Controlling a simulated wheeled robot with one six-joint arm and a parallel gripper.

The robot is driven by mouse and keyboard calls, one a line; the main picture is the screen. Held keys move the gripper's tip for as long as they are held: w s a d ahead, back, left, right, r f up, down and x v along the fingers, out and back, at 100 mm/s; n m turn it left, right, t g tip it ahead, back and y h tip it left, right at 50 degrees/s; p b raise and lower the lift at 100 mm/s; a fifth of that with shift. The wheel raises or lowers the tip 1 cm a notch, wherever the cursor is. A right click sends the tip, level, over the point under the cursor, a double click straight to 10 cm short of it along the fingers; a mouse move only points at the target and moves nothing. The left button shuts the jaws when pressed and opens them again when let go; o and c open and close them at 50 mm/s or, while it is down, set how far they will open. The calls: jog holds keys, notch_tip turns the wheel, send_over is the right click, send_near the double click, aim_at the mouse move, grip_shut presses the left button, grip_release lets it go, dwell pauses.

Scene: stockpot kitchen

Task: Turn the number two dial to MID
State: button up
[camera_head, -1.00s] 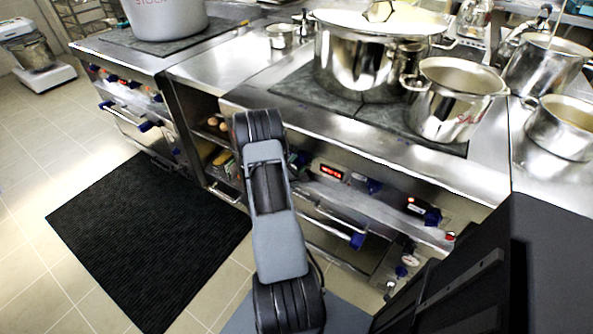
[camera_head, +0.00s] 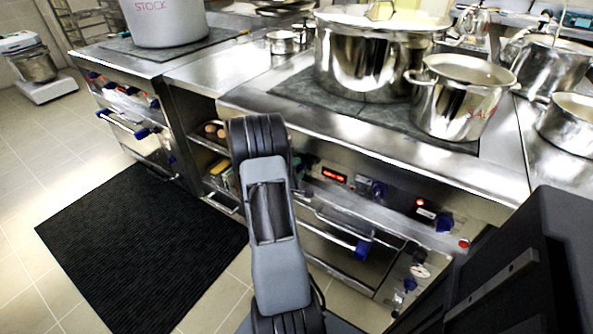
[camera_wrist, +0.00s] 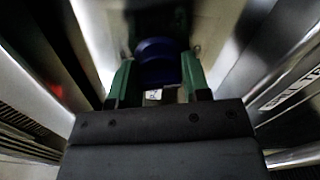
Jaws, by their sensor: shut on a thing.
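A round blue dial (camera_wrist: 158,62) shows in the wrist view, with the green fingers of my gripper (camera_wrist: 158,78) on either side of it. The gripper is shut on this dial. A small pale label lies just below the dial, too blurred to read, so I cannot tell its number or setting. Two other blue dials show on the stove front there, one right of the red display (camera_head: 377,190) and one farther right (camera_head: 443,222).
A large steel pot (camera_head: 365,65) and a smaller pot (camera_head: 460,100) stand on the stove top above the panel. An oven handle (camera_head: 335,235) juts out below the dials. A black mat (camera_head: 140,245) lies on clear floor at left.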

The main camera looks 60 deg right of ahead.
dwell(0.3)
jog(key=o, duration=0.9)
jog(key=shift+c, duration=0.2)
jog(key=shift+a, duration=0.1)
jog(key=a, duration=1.3)
jog(key=shift+a+p, duration=0.3)
jog(key=shift+p, duration=0.05)
